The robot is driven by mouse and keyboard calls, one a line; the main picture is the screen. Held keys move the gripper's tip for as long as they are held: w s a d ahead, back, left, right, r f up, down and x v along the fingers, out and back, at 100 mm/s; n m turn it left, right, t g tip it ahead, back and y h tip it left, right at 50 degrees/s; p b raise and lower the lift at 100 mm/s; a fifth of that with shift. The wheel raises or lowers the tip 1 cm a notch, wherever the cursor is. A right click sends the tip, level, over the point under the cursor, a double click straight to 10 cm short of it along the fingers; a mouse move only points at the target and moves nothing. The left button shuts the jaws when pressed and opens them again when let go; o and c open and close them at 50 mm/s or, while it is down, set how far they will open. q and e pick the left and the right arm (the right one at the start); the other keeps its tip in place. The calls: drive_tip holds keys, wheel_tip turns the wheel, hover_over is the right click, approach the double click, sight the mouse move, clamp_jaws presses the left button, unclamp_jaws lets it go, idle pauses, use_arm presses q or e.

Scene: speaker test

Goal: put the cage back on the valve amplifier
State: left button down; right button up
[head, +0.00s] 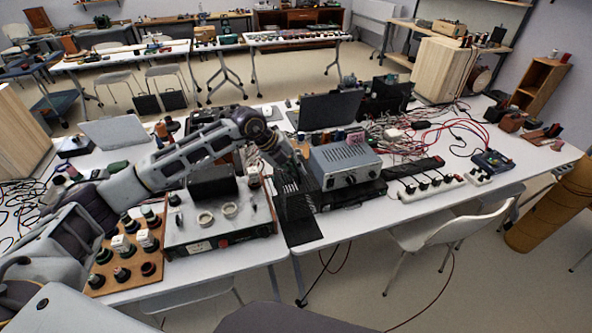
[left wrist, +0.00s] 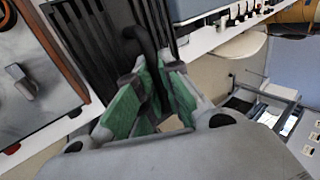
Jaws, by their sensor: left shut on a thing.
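The black slatted cage (head: 296,215) is between the amplifier and a grey metal unit, at the table's front edge. I cannot tell whether it touches the table. My left gripper (head: 286,168) reaches down over it from the left. In the left wrist view, the green-padded fingers (left wrist: 150,100) are shut on a dark curved part of the cage (left wrist: 88,35). The valve amplifier (head: 218,238) stands left of the cage, its top uncovered, with a black block and pale round fittings on top. Its side and a knob show in the left wrist view (left wrist: 38,105). My right gripper is out of view.
The grey metal unit (head: 346,163) stands close to the cage's right. A wooden board (head: 128,262) with several knobs lies left of the amplifier. A laptop (head: 330,108) and tangled cables are behind. A power strip (head: 432,188) lies right; a chair (head: 445,232) stands in front.

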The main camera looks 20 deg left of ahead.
use_arm(q)
drive_tip(key=shift+r, duration=0.15)
drive_tip(key=shift+r+p, duration=1.05)
drive_tip(key=shift+r, duration=0.6)
drive_tip(key=shift+f, duration=0.1)
